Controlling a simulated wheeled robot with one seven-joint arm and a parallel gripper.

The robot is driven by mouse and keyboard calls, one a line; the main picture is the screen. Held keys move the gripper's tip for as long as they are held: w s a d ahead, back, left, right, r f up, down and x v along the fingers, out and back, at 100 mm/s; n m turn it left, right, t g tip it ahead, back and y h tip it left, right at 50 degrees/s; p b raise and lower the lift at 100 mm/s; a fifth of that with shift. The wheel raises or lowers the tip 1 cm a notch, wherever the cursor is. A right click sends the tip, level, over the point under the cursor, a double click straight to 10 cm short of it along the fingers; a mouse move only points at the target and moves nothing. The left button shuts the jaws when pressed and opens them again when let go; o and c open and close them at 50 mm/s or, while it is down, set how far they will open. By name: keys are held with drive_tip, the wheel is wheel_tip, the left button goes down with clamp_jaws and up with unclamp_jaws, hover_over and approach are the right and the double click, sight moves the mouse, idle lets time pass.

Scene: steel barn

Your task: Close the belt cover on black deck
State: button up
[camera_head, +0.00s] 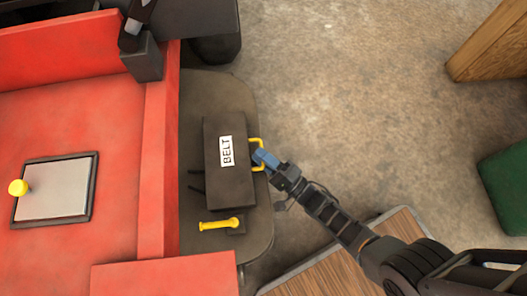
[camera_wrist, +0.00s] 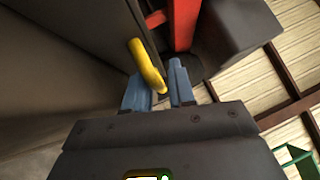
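The belt cover (camera_head: 229,185) is a dark box-like lid with a white "BELT" label, on the black deck (camera_head: 258,240) beside the red machine body. A yellow loop handle (camera_head: 262,143) is on its right side. My gripper (camera_head: 264,159) has blue fingers and is at this handle. In the wrist view, the yellow handle (camera_wrist: 147,62) passes between the fingers of my gripper (camera_wrist: 160,88), with only a narrow gap left, so they appear shut on it. The cover's dark panel (camera_wrist: 95,35) is beyond the fingers. The cover's exact tilt is hard to judge.
A yellow lever (camera_head: 219,224) lies on the deck near the cover's lower edge. A grey panel with a yellow knob (camera_head: 18,187) is on the red body. A wooden surface (camera_head: 325,275) is under my arm. Concrete floor to the right is clear, with a green object (camera_head: 508,190) farther over.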

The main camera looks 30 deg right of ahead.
drive_tip(key=shift+d, duration=0.1)
drive_tip(key=v, duration=0.7)
drive_tip(key=shift+s, duration=0.4)
drive_tip(key=shift+d, duration=0.1)
